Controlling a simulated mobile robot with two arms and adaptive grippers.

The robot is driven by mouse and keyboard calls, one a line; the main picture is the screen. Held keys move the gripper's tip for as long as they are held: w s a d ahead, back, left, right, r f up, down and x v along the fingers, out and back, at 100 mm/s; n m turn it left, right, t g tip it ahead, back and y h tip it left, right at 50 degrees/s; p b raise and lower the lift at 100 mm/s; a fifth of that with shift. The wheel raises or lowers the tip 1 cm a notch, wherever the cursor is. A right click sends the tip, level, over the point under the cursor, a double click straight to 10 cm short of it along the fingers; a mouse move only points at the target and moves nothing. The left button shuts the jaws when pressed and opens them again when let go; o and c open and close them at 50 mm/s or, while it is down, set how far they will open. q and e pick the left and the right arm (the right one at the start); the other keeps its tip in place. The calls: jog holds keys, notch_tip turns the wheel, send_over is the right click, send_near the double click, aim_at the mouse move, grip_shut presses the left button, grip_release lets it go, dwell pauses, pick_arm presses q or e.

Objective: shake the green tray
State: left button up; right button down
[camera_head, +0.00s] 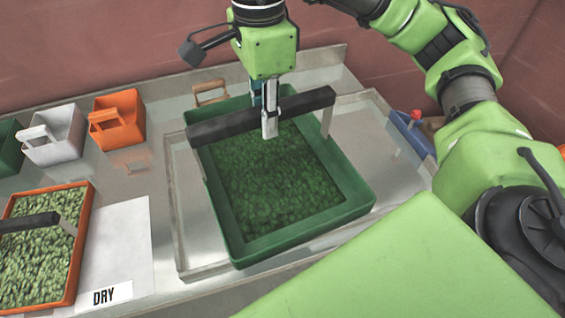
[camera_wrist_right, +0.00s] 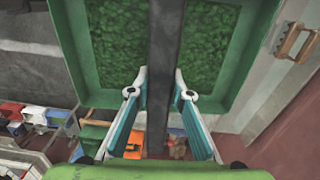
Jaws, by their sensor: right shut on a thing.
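The green tray (camera_head: 300,240) is filled with dark green leafy bits (camera_head: 270,185) and has a dark handle bar (camera_head: 215,130) across its top. It is over a pale rectangular frame (camera_head: 185,235) on the metal bench; I cannot tell how far it is above it. My right gripper (camera_head: 270,127) comes down from above and is shut on the bar near its middle. In the right wrist view, the fingers (camera_wrist_right: 160,82) lie on either side of the bar, and the tray (camera_wrist_right: 108,92) shows beyond them. My left gripper is not in view.
An orange tray (camera_head: 78,245) of lighter green bits is at the left, beside a pale mat with a "DRY" label (camera_head: 104,296). Orange (camera_head: 128,105), white (camera_head: 70,140) and green (camera_head: 8,145) scoops stand behind it. A blue bin (camera_head: 412,132) is at the right.

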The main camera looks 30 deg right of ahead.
aim_at(284, 100)
jog(key=d, duration=0.3)
jog(key=shift+d, duration=0.35)
jog(key=a, duration=0.5)
jog(key=shift+a, duration=0.15)
jog(key=d, duration=0.5)
jog(key=shift+d, duration=0.2)
jog(key=shift+a, duration=0.1)
